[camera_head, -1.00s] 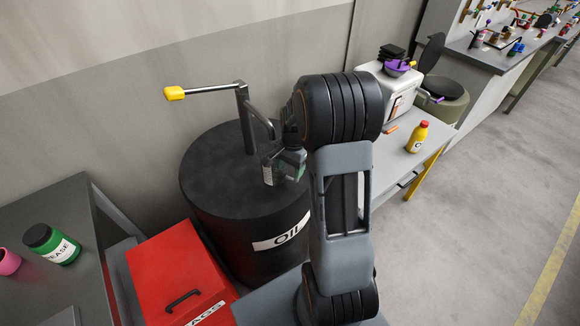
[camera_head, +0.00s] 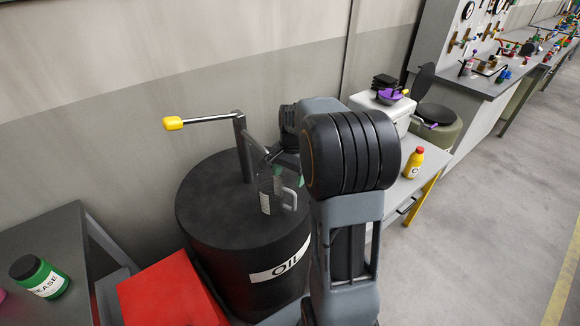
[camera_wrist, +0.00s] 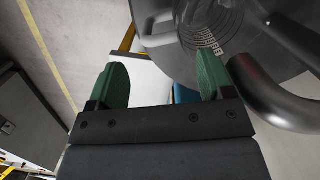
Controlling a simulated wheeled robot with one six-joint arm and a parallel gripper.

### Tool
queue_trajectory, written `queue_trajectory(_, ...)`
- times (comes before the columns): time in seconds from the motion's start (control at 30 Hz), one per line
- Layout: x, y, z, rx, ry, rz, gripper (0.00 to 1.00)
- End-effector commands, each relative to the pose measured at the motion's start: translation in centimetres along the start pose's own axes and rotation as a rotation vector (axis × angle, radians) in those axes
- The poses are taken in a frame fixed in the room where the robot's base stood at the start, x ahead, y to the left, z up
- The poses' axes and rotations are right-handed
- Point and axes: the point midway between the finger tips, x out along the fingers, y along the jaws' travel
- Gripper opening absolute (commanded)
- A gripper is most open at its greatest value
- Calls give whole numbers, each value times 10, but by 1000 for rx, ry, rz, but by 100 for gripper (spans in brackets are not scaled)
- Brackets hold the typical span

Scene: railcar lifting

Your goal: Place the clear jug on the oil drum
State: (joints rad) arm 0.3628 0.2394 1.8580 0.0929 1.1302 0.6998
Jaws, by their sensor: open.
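The clear jug (camera_head: 266,190) stands upright on the dark top of the oil drum (camera_head: 215,205), near its right side, with its handle to the right. My gripper (camera_head: 288,172) is just behind and above the jug, partly hidden by my arm. In the wrist view the green fingers of my gripper (camera_wrist: 163,82) are spread, with nothing held between them. The jug (camera_wrist: 180,22) shows there beyond the fingertips with its markings, over the drum top (camera_wrist: 262,50). I cannot tell the exact gap between the fingers and the jug.
A pump pipe with a yellow-tipped handle (camera_head: 173,123) rises from the drum beside the jug. A red box (camera_head: 170,295) stands in front. A green grease jar (camera_head: 40,277) is at the left. A yellow bottle (camera_head: 413,164) is on the right bench.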

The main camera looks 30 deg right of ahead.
Motion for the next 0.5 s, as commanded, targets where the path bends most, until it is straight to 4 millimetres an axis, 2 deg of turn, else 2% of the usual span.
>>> queue_trajectory(0.2, -26, 0, 0, 0, 0, -1, 75)
queue_trajectory(0.5, -34, 0, 0, 1, 0, 0, 75)
